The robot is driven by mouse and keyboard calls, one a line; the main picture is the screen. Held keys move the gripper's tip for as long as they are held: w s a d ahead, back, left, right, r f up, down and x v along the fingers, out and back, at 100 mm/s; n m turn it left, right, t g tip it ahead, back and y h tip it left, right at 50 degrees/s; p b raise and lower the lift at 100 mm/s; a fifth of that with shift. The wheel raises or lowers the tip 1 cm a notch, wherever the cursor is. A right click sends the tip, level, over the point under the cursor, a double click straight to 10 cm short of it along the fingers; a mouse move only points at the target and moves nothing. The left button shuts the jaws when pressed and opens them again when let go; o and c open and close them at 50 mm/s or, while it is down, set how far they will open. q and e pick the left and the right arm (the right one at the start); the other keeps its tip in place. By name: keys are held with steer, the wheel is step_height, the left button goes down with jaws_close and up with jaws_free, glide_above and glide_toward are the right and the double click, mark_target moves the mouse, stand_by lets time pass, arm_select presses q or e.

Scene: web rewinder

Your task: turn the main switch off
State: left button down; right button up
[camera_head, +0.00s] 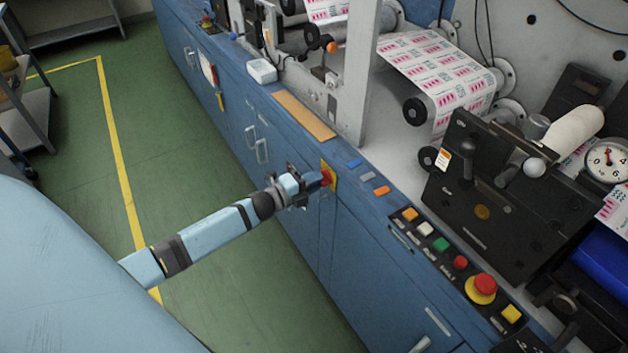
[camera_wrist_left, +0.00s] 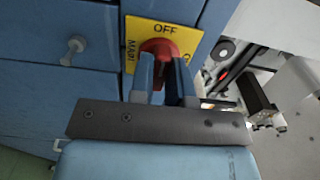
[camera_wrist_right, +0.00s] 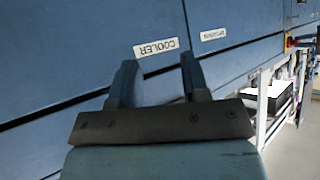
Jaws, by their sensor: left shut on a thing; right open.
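The main switch is a red rotary knob (camera_head: 326,177) on a yellow plate (camera_head: 331,172), set on the blue cabinet front. In the left wrist view the yellow plate (camera_wrist_left: 200,38) reads OFF at the top and MAIN at the left; the red knob (camera_wrist_left: 158,48) is partly hidden by the fingers. My left gripper (camera_head: 312,180) is shut on the knob, and its fingers (camera_wrist_left: 167,78) stand either side of it. The knob's exact angle is hard to tell. My right gripper (camera_wrist_right: 158,82) is open and empty, facing a blue panel with a COOLER label (camera_wrist_right: 156,48).
A button panel with a red emergency stop (camera_head: 481,288) lies right of the switch on the ledge. A drawer pull (camera_wrist_left: 75,45) sticks out left of the switch plate. Printed web (camera_head: 440,70) runs over rollers behind. The green floor (camera_head: 210,180) at left is clear.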

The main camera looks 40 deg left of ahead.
arm_select(q)
steer(key=c, duration=1.1)
jaws_free()
steer(key=shift+s, duration=0.1)
steer(key=v, duration=1.3)
steer(key=shift+s+a, duration=0.1)
steer(key=shift+s, duration=0.2)
